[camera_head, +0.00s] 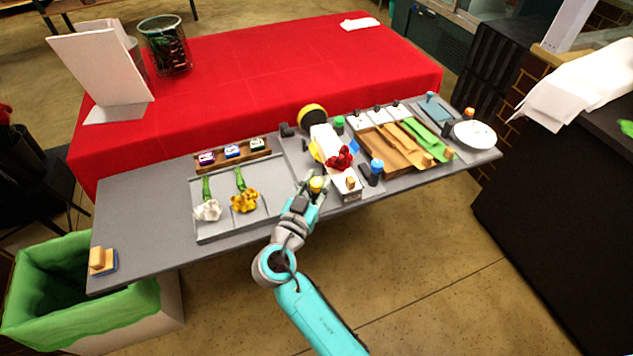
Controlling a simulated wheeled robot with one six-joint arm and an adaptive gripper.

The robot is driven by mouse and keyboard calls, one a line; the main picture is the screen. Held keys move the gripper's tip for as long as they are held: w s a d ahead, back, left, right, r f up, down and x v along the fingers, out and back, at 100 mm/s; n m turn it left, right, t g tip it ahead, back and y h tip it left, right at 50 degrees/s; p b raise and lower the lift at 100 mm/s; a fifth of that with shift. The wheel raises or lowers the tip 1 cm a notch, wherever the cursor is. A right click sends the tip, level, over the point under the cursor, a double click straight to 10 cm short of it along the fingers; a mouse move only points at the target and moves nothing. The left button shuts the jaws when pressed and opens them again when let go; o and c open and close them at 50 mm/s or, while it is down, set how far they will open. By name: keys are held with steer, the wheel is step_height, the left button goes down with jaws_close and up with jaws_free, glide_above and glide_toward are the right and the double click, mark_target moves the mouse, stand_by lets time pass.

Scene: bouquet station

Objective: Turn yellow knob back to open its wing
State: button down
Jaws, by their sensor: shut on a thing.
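The yellow knob (316,184) sits at the front of the grey bench, left of a white sheet-like station. My gripper (313,184) comes from below, with its fingers on either side of the knob and shut on it. A yellow flap (315,151), possibly the wing, shows at the left edge of the white station (324,135). Its exact position is too small to tell. A red flower (340,158) lies on the station. My fingers partly hide the knob's base.
A grey tray (233,221) with white (208,210) and yellow flowers (245,201) is left of my gripper. A blue-topped knob (376,166) and wooden block (351,184) stand close on the right. A black-and-yellow round thing (312,117) stands behind.

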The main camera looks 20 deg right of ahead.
steer(key=n+t+y, duration=0.2)
steer(key=y, duration=0.1)
steer(key=shift+s+d+n, duration=0.1)
steer(key=shift+d+n, duration=0.05)
steer(key=shift+n, duration=0.25)
steer(key=shift+n+t+y, duration=1.1)
steer(key=shift+n+y, duration=0.4)
steer(key=shift+y, duration=0.8)
steer(key=shift+n+t+y, duration=0.3)
steer(key=shift+n+y, duration=0.6)
steer(key=shift+y, duration=0.5)
steer(key=c, duration=0.8)
jaws_free()
steer(key=s+a, duration=0.1)
steer(key=s, duration=1)
steer(key=shift+s+a, duration=0.2)
steer(key=shift+s, duration=0.2)
